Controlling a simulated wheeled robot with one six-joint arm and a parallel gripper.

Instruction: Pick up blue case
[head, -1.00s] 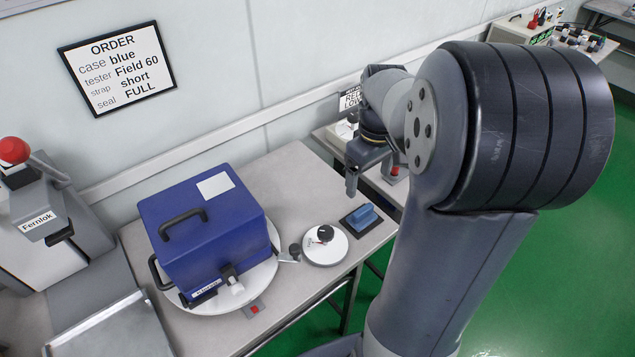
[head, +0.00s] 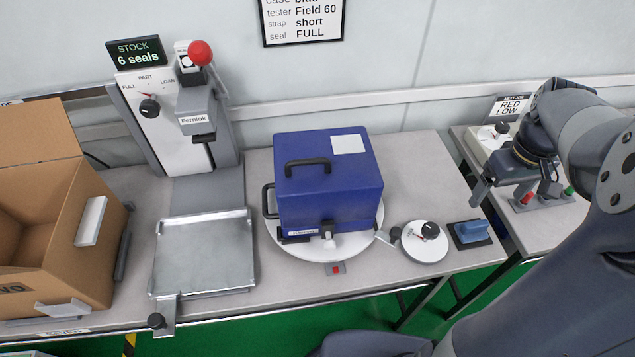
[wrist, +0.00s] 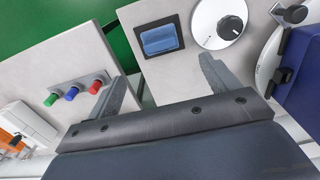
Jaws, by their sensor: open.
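The blue case (head: 325,185) stands closed on a round white turntable (head: 285,250) in the middle of the bench. It has a dark handle on top, another at its left side, a blank white label and a front latch. In the wrist view, part of the blue case (wrist: 301,75) shows at the right edge. My gripper (head: 482,190) is to the right of the case, above the gap by the right-hand bench, apart from the case. In the wrist view, my gripper (wrist: 165,85) has its two fingers spread wide with nothing between them.
A white dial disc (head: 424,242) and a blue block on a dark pad (head: 470,233) lie right of the turntable. Left are a metal tray (head: 203,255), the Fernlok press (head: 195,120) and an open cardboard box (head: 50,210). An order sign (head: 302,18) hangs behind.

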